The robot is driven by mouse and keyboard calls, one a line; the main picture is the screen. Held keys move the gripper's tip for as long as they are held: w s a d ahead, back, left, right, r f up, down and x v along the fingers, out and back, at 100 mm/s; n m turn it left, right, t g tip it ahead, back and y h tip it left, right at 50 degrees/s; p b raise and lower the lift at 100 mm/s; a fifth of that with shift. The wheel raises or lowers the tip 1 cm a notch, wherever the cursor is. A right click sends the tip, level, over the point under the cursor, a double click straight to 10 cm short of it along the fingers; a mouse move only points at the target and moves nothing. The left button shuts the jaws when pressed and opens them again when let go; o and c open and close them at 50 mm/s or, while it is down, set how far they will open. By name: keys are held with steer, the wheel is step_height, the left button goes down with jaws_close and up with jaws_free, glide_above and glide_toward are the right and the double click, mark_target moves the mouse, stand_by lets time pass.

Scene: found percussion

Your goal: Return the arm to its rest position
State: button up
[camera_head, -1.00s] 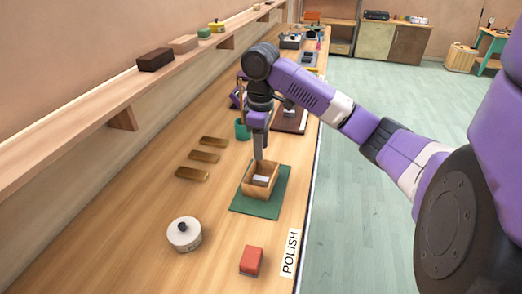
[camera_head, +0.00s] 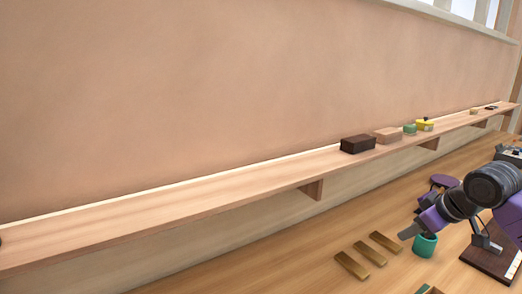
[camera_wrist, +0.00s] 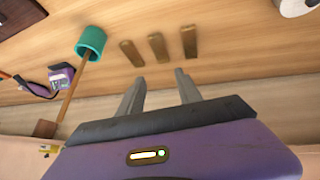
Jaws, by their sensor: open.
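My gripper (camera_wrist: 160,88) is open and empty in the wrist view, its two grey fingers apart above the bench. In the head view my purple arm (camera_head: 470,200) shows at the right edge, raised over the bench near a teal cup (camera_head: 425,245).
A wall shelf (camera_head: 230,204) runs along the bench. It bears a dark brown block (camera_head: 357,144), a pinkish block (camera_head: 388,134), a green block (camera_head: 409,129) and a yellow box (camera_head: 425,125). A dark board (camera_head: 490,268) lies at the lower right. A white round object (camera_wrist: 296,7) sits in the wrist view's corner.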

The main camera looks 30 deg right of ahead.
steer(key=w+a+r+m+t, duration=0.2)
steer(key=w+a+r+t, duration=0.85)
steer(key=w+a, duration=0.2)
steer(key=s+a+m+t+h, duration=0.3)
steer(key=a, duration=0.2)
steer(key=s+a+f+n+g+y, duration=0.1)
steer(key=s+a+f, duration=0.6)
steer(key=s, duration=0.5)
steer(key=s+a+f+n+g+y, duration=0.2)
steer(key=s+a+f, duration=0.4)
steer(key=s, duration=0.7)
steer(key=s+a+f+n+g+y, duration=0.1)
steer(key=s+a+f+g, duration=0.1)
steer(key=s+a+f, duration=0.5)
steer(key=s+a, duration=0.3)
steer(key=s, duration=0.3)
steer(key=shift+s+a+f+n+y, duration=0.15)
steer(key=shift+a+f+n+y, duration=0.15)
steer(key=shift+n+y, duration=0.1)
